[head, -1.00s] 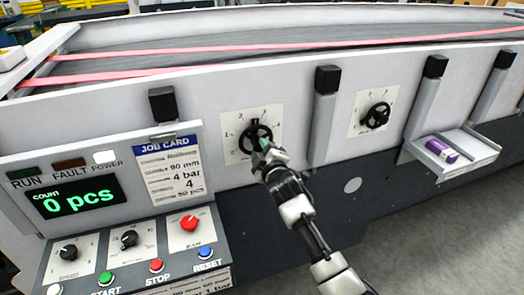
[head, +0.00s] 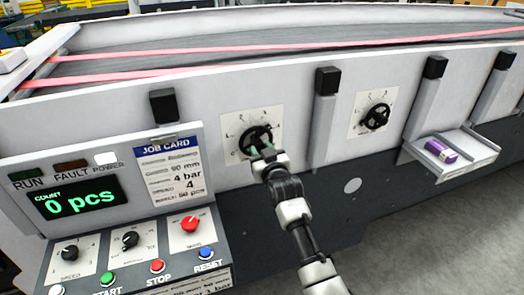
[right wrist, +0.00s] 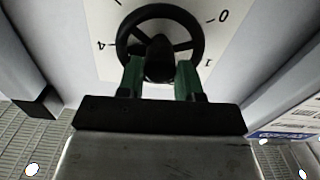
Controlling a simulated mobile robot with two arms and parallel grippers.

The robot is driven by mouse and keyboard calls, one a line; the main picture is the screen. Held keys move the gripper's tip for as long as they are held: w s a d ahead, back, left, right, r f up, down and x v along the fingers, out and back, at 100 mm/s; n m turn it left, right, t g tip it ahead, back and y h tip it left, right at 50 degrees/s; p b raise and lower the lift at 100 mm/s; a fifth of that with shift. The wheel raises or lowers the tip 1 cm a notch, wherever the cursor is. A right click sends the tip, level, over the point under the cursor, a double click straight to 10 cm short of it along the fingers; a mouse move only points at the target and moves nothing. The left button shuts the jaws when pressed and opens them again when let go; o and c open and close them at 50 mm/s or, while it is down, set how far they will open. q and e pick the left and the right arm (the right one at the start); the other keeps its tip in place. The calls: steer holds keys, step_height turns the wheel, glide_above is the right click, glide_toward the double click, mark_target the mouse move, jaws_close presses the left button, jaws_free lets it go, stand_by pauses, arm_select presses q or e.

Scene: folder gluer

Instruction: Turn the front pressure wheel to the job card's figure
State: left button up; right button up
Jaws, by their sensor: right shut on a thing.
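Two black handwheels sit on white numbered dial plates on the machine's front panel. My right gripper (head: 264,149) is at the left wheel (head: 251,135). In the right wrist view, the gripper's green fingers (right wrist: 160,78) are shut on the middle of that wheel (right wrist: 160,13), one on each side of its hub. Dial figures 0, 1 and 4 show around its rim; I cannot read its setting. The right wheel (head: 376,116) stands free. The job card (head: 168,172) shows lines with 90 mm, 4 bar, 4 and 50 pcs. My left gripper is not in view.
A control panel (head: 88,249) with knobs and coloured buttons is at lower left, below a display (head: 77,198) reading 0 pcs. Black-capped posts (head: 326,120) flank the dials.

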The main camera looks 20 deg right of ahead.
steer(key=shift+f+m, duration=0.15)
steer(key=shift+m, duration=1.25)
steer(key=o, duration=0.9)
steer(key=shift+s+d+b, duration=0.1)
steer(key=shift+s+b, duration=1.15)
steer(key=shift+s, duration=4.15)
